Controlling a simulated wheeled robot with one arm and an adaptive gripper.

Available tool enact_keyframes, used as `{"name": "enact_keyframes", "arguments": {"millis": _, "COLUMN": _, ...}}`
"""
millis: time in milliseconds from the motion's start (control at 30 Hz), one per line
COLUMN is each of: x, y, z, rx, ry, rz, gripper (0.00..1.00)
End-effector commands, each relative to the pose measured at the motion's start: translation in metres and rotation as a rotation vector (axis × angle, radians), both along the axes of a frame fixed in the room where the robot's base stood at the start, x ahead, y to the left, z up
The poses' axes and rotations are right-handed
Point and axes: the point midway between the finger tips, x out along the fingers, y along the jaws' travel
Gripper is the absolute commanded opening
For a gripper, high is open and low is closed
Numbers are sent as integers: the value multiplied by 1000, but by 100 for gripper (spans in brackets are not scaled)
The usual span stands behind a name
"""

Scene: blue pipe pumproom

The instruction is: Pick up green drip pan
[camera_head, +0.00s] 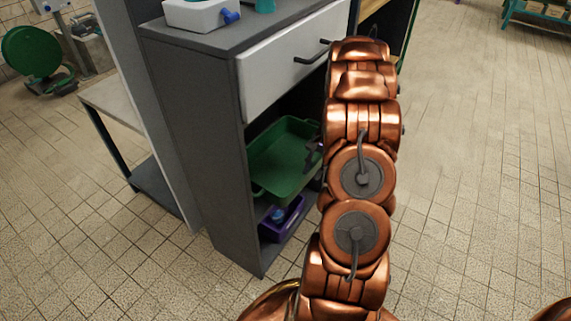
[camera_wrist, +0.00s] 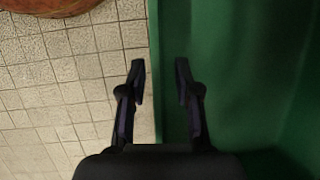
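The green drip pan (camera_head: 281,160) sits in the open middle compartment of the grey cabinet, below the drawer. In the head view my gripper (camera_head: 314,148) is a small dark shape at the pan's right side, mostly hidden by my copper arm. In the wrist view the pan (camera_wrist: 230,60) fills the right half. My gripper (camera_wrist: 160,72) has its fingers apart there. The pan's edge runs between them, with the left finger over the floor tiles and the right finger over the pan. I cannot tell whether either finger touches it.
The grey cabinet (camera_head: 190,105) has a closed white drawer (camera_head: 290,65) above the pan. A purple bin (camera_head: 283,222) with a blue item stands below. A white container (camera_head: 197,12) is on top. Tiled floor at right is clear.

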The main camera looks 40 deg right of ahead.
Motion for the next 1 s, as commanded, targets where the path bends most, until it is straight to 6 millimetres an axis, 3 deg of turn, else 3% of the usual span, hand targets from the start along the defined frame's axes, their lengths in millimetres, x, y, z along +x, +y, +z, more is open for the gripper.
{"name": "enact_keyframes", "arguments": {"millis": 167, "x": 0, "y": 0, "z": 1, "rx": -1, "ry": -1, "rz": 0, "gripper": 32}}
{"name": "enact_keyframes", "arguments": {"millis": 500, "x": 0, "y": 0, "z": 1, "rx": -1, "ry": -1, "rz": 0, "gripper": 0}}
{"name": "enact_keyframes", "arguments": {"millis": 1000, "x": 0, "y": 0, "z": 0, "rx": -1, "ry": 0, "rz": 0, "gripper": 0}}
